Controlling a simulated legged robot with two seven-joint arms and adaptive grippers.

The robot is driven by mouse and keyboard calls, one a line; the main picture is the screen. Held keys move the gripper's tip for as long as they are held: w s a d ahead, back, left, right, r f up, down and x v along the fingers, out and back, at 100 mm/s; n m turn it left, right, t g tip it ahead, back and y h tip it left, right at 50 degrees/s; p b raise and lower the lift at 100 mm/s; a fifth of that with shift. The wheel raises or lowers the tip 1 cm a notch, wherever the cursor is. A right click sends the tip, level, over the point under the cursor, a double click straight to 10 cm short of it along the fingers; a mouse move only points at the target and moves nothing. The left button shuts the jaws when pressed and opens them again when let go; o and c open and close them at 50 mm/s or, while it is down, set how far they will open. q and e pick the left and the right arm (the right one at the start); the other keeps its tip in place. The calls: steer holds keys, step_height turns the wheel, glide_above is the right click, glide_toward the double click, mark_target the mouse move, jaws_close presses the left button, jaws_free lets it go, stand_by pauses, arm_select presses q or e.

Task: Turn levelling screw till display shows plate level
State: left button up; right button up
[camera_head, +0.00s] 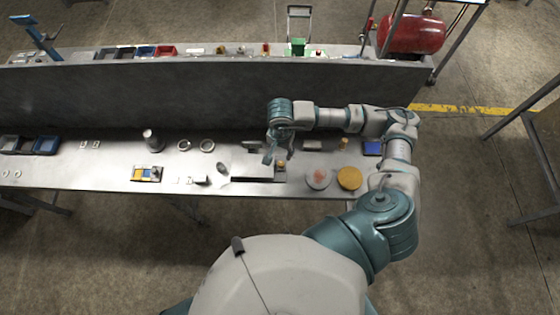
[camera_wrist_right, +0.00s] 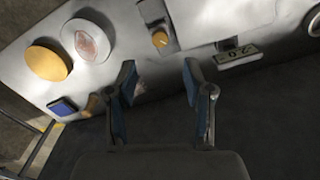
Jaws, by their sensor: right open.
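A light grey plate (camera_head: 252,167) lies on the metal bench, and it also shows in the right wrist view (camera_wrist_right: 215,15). A small orange-yellow knob (camera_wrist_right: 159,39), seemingly the levelling screw, sits beside the plate's edge; it also shows in the head view (camera_head: 281,163). A small display (camera_wrist_right: 238,56) with dark marks stands by the plate; its reading is too small to tell. My right gripper (camera_head: 267,157) is above the bench near the plate and knob. In the wrist view its fingers (camera_wrist_right: 158,72) are open and empty, apart from the knob. My left gripper is not visible.
A white disc with a reddish patch (camera_head: 318,179) and an orange disc (camera_head: 349,178) lie right of the plate. A blue item (camera_head: 372,147) lies farther right. A metal cylinder (camera_head: 152,141) and rings (camera_head: 207,145) are to the left. A raised grey ledge (camera_head: 200,95) runs behind the bench.

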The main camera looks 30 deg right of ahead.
mark_target(281, 164)
steer(key=f, duration=0.8)
steer(key=shift+d+f, duration=0.2)
steer(key=shift+f, duration=0.2)
steer(key=shift+w+a+f, duration=0.1)
steer(key=shift+a+f, duration=0.05)
steer(key=shift+f, duration=0.5)
jaws_close()
